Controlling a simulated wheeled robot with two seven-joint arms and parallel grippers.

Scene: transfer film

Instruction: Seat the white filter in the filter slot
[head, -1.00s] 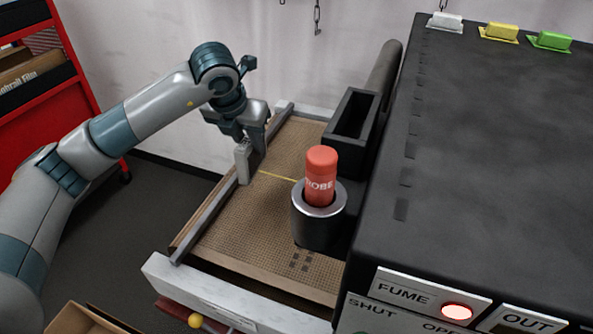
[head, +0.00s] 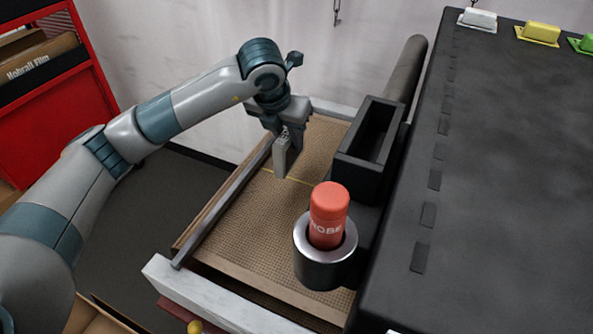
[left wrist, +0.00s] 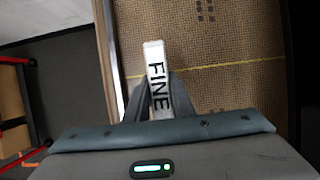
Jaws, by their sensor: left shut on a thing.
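My left gripper (head: 289,134) is shut on the white filter (head: 281,160), a slim pale block that hangs below its fingers above the mesh belt. In the left wrist view the filter (left wrist: 156,70) shows a narrow face with the black word FINE, between the fingers. A black open-topped box (head: 355,172) with a long narrow opening stands to the right of the gripper, against the big dark machine. It looks like the filter slot, but no label shows on it. The filter is apart from this box. My right gripper is out of view.
A red bottle (head: 328,215) stands in a round metal-rimmed holder (head: 312,271) in front of the box. A raised rail (head: 222,206) edges the belt (head: 238,225) on the left. White, yellow and green tabs sit on the machine top (head: 510,180). A red rack (head: 75,100) stands far left.

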